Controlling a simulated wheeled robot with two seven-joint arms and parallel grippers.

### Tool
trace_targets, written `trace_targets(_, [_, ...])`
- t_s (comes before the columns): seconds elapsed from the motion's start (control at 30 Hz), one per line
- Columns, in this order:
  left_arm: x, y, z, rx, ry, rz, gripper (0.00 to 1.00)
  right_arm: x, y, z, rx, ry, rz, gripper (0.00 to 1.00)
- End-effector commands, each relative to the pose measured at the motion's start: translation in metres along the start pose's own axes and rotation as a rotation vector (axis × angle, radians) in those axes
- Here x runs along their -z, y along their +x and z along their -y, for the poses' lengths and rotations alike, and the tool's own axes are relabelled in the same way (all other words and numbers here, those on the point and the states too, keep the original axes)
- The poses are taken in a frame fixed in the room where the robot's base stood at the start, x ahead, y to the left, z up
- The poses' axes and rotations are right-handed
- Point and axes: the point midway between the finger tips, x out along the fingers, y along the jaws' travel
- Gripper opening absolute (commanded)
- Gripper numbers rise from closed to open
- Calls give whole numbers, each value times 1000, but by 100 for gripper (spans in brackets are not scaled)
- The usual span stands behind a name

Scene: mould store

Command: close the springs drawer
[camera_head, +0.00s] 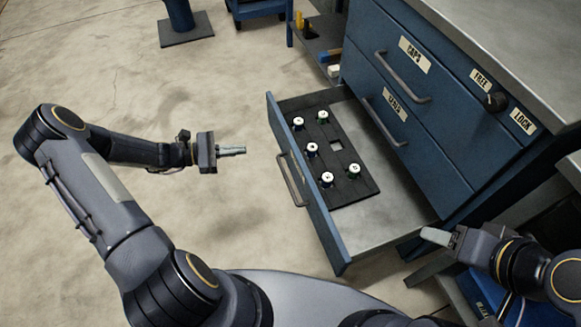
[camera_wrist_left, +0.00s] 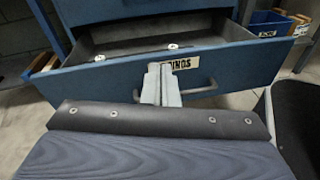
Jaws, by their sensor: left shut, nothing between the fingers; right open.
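The springs drawer (camera_head: 313,215) is the lowest drawer of the blue cabinet and stands well open in the head view. Inside it a dark tray (camera_head: 371,186) holds several white-topped round parts. My left gripper (camera_head: 243,151) is shut and empty, to the left of the drawer front and apart from it in the head view. In the left wrist view the drawer front (camera_wrist_left: 230,68) with its partly hidden springs label lies ahead, and the shut fingers (camera_wrist_left: 161,84) overlap its handle (camera_wrist_left: 200,90). My right gripper (camera_head: 425,234) is open, at the drawer's right near the cabinet.
Two upper drawers, caps (camera_head: 392,62) and another with a label (camera_head: 400,125), are shut. A lock knob (camera_head: 495,101) shows free and lock labels. The floor (camera_head: 120,75) left of the drawer is clear.

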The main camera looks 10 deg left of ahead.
Motion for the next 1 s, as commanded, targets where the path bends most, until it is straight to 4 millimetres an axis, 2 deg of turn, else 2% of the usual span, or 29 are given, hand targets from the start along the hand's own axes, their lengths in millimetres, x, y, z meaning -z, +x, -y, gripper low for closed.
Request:
trace_targets(0.03, [38,0,1,-55,-62,38,0,-8,16,-8,0,0,0,56])
trace_targets(0.1, [60,-2,-1,-109,-117,76,0,-11,22,-10,0,0,0,56])
trace_targets(0.2, [78,-4,-2,-156,-162,106,0,-13,26,-12,0,0,0,56])
trace_targets(0.33, [80,2,-4,-170,-177,118,0,-13,27,-12,0,0,0,56])
trace_targets(0.43, [79,15,-6,-167,-175,117,0,-14,29,-13,0,0,0,56])
trace_targets(0.8, [72,91,-18,-163,-174,117,0,-22,43,-20,0,0,0,56])
trace_targets(1.0, [68,121,-24,-165,-174,115,0,-25,50,-23,0,0,0,56])
